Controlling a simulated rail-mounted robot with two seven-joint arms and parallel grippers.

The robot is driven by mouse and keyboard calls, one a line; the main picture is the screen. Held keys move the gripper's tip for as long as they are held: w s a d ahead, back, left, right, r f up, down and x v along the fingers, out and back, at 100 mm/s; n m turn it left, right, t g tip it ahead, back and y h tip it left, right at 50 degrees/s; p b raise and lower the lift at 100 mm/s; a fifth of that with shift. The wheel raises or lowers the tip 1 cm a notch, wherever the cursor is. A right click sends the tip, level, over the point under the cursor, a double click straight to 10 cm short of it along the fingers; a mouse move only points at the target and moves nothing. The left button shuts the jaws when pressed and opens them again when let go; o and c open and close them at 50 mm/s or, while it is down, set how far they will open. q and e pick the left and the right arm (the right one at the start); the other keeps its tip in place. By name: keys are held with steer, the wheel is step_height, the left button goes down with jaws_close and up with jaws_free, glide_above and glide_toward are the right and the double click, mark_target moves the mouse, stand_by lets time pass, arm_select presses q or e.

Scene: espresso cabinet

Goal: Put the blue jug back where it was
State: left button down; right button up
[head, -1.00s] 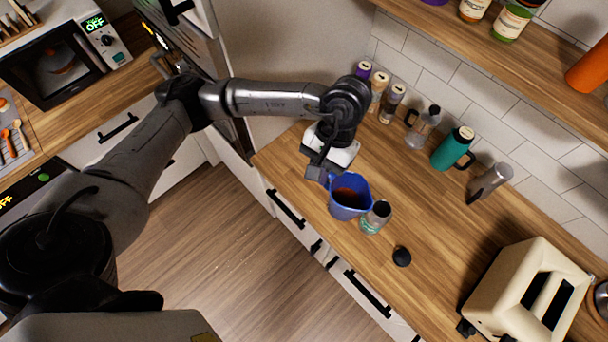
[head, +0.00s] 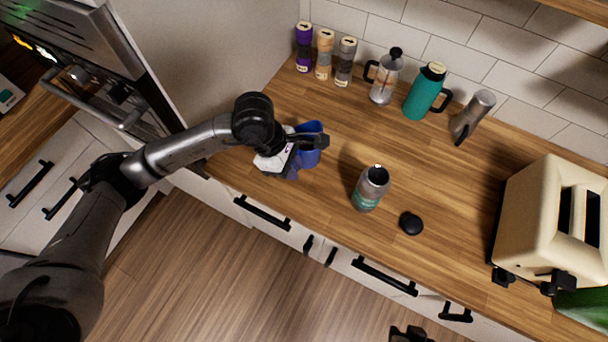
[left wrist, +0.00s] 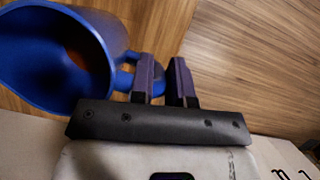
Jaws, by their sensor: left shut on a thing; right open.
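The blue jug (head: 307,159) is at the left part of the wooden counter, partly hidden behind my left gripper (head: 312,144) in the head view. The left wrist view shows the jug (left wrist: 112,35) at the left, its wide mouth facing the camera and something orange-brown inside. My left gripper (left wrist: 166,80) is shut on the jug's handle. I cannot tell whether the jug's base touches the counter. My right gripper (head: 410,334) shows only partly at the bottom edge of the head view, open and empty, away from the jug.
A grey bottle (head: 371,188) and a black lid (head: 411,223) are right of the jug. Along the wall stand three spice jars (head: 325,54), a French press (head: 385,77), a teal flask (head: 425,92) and a metal cup (head: 473,116). A cream toaster (head: 535,220) stands right.

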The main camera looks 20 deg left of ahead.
arm_select(q)
steer(key=shift+w+f, duration=0.1)
steer(key=shift+f, duration=5.05)
steer(key=shift+f, duration=0.1)
steer(key=shift+f, duration=0.1)
steer(key=c, duration=1.1)
jaws_free()
steer(key=shift+r, duration=0.3)
steer(key=v, duration=1.2)
